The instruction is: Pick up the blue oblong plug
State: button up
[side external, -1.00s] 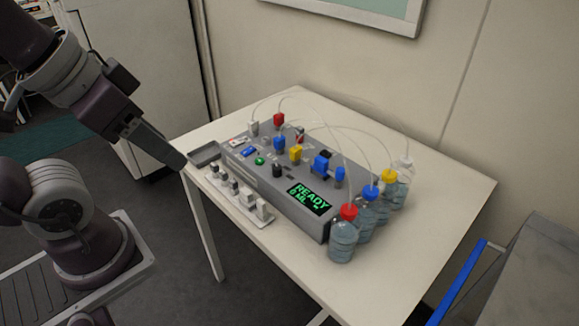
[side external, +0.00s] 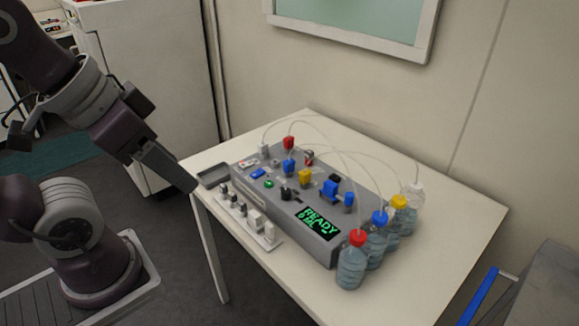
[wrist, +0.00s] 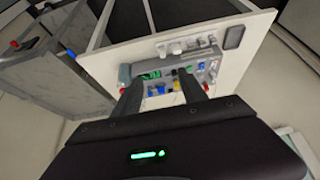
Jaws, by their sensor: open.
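Several blue pieces stand on the grey bioreactor device: a plug at the back left (side external: 290,167), a flat oblong piece (side external: 258,174), a larger block (side external: 330,188) and a slim plug (side external: 349,200) at the right. I cannot tell for sure which one is the blue oblong plug. My gripper (side external: 192,186) is in the air by the table's left corner, apart from all of them. In the wrist view, my gripper (wrist: 160,88) has its two fingers spread with nothing held between them, and the device shows small beyond them.
The device (side external: 325,252) also carries red, yellow, black and green parts. A rack of grey and white pieces (side external: 279,241) lies before it. A shallow grey tray (side external: 208,181) is at its left. Bottles with coloured caps (side external: 352,270) stand at the right, joined by thin looping tubes.

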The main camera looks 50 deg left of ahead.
jog(key=n+g, duration=0.6)
jog(key=n, duration=1.2)
send_over(290, 162)
jog(key=f, duration=1.2)
jog(key=shift+w+f, duration=0.15)
jog(key=shift+w, duration=0.15)
jog(key=f, duration=0.6)
jog(key=shift+s+f, duration=0.2)
jog(key=shift+f, duration=0.45)
grip_shut()
